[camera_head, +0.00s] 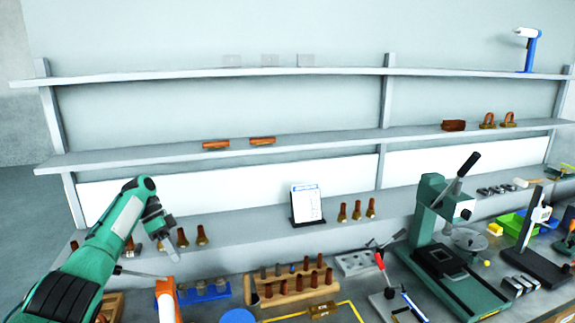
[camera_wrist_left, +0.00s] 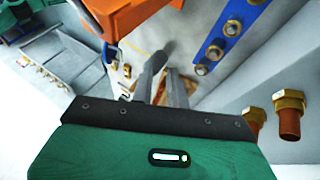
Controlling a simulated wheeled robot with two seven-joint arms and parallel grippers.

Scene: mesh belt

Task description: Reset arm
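My left arm comes in from the lower left in the head view, green with dark bands. Its grey gripper (camera_head: 165,240) points down over the left end of the bench, in front of the lower ledge. In the left wrist view the two grey fingers (camera_wrist_left: 163,72) stand a little apart with a narrow gap. I see no object held between them. My right gripper is not in view.
An orange tool (camera_head: 167,300) and a blue rack (camera_head: 205,292) stand close below the left gripper. Brass-and-copper fittings (camera_head: 202,236) stand on the ledge beside it. A wooden peg rack (camera_head: 262,297) and a green press (camera_head: 430,215) are further right.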

